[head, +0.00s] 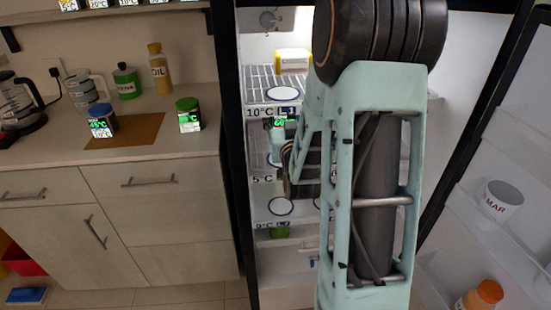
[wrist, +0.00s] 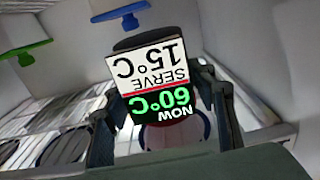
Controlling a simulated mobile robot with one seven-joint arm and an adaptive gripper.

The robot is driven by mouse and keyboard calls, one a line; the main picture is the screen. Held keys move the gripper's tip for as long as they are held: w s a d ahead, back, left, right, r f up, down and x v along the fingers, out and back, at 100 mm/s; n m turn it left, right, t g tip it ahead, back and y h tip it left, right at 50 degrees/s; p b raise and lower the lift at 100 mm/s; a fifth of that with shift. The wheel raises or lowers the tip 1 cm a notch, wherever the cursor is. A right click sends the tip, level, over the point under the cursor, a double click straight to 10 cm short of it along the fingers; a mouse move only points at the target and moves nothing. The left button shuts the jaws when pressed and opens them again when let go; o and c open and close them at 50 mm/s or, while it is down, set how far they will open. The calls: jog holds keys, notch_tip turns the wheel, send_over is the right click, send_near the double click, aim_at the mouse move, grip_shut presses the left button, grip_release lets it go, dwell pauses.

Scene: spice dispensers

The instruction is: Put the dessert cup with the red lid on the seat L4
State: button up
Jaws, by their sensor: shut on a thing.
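My gripper (wrist: 165,108) is shut on a dark cup (wrist: 150,45) in the wrist view, one finger on each side. Its label appears upside down and reads SERVE 15°C and NOW 60°C. Thin red edges show by the label; the lid is not clearly seen. In the head view my arm hides most of the gripper and cup, inside the open fridge near the 10°C and 5°C shelves. A round seat (head: 283,93) on the 10°C shelf and a seat (head: 280,206) lower down look empty.
A green item (head: 280,231) is low in the fridge. Blue-lidded (head: 102,122) and green-lidded (head: 188,115) cups stand on the counter.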

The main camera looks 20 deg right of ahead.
notch_tip(320, 180, down, 10)
jog(key=shift+r+b, duration=0.1)
jog(key=shift+b, duration=0.9)
jog(key=shift+f+b, duration=0.25)
jog(key=shift+b, duration=0.05)
jog(key=o, duration=1.3)
jog(key=shift+o, duration=0.2)
jog(key=shift+r+p, duration=0.2)
jog(key=shift+p, duration=0.2)
jog(key=v, duration=0.6)
jog(key=shift+s+r, duration=0.1)
jog(key=shift+s, duration=0.05)
jog(key=shift+a+r+p, duration=0.1)
jog(key=shift+r+p, duration=0.1)
jog(key=shift+p, duration=1.2)
jog(key=shift+f+p+v, duration=0.15)
jog(key=shift+p+v, duration=1.25)
jog(key=shift+p, duration=0.45)
jog(key=shift+f+p+v, duration=0.15)
jog(key=shift+p+v, duration=1.25)
jog(key=shift+p, duration=0.4)
